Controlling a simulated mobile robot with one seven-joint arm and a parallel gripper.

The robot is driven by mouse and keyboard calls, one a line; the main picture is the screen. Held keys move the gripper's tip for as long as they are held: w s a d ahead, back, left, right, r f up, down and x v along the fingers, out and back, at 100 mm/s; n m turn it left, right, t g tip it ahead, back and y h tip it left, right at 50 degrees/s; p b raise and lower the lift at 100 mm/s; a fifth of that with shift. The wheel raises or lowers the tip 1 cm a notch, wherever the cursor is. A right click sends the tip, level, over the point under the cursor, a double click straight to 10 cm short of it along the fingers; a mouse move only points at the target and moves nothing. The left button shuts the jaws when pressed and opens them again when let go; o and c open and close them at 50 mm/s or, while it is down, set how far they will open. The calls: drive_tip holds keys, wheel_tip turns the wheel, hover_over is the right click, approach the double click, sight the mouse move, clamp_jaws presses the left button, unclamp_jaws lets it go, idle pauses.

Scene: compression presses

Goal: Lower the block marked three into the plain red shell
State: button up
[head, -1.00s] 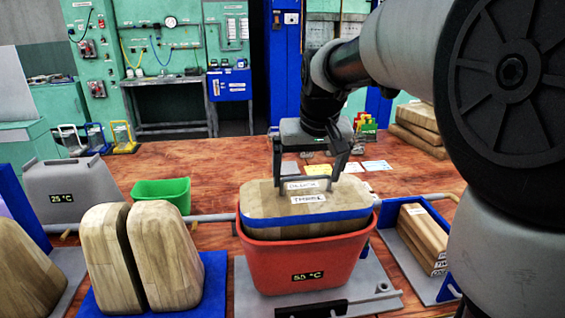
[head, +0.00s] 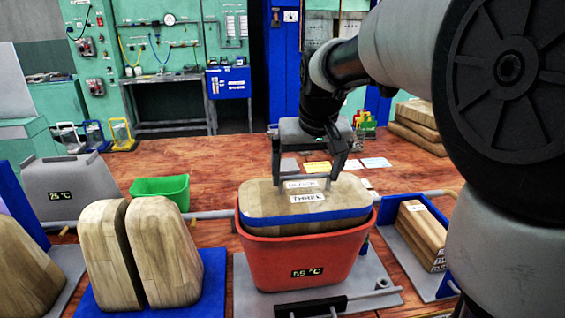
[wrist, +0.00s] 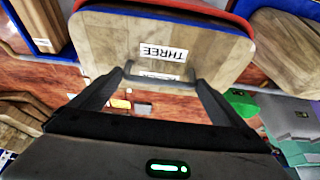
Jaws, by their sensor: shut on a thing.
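The wooden block marked three (head: 270,206), with a blue band round its side and white labels on top, sits partly inside the red shell (head: 290,262). Its upper part stands above the shell's rim. The shell shows a 55 °C display and stands on a grey plate. My gripper (head: 306,180) is above the block, shut on the block's handle. In the wrist view the block (wrist: 190,30) fills the top middle, with the handle (wrist: 150,77) between my fingers. The block's lower part is hidden by the shell.
Two wooden half blocks (head: 165,250) stand on a blue base at left. A grey shell marked 25 °C (head: 75,188) and a green bin (head: 161,188) are behind them. Wooden bars (head: 422,232) lie in a tray at right. Bare table shows behind the red shell.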

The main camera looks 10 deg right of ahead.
drive_tip(key=shift+w+f, duration=0.1)
drive_tip(key=shift+f, duration=0.05)
idle(0.4)
drive_tip(key=o, duration=1.7)
drive_tip(key=shift+o, duration=0.2)
drive_tip(key=shift+s+f, duration=0.2)
drive_tip(key=shift+f, duration=0.1)
drive_tip(key=p+v, duration=0.2)
drive_tip(key=v, duration=1.6)
drive_tip(key=shift+w, duration=0.2)
drive_tip(key=s+f+p, duration=0.2)
drive_tip(key=s+p, duration=0.3)
drive_tip(key=s, duration=0.3)
drive_tip(key=s+f+t+p, duration=0.1)
drive_tip(key=s+f+p, duration=0.2)
drive_tip(key=s, duration=0.6)
drive_tip(key=shift+s+f+p, duration=0.25)
drive_tip(key=shift+p, duration=0.85)
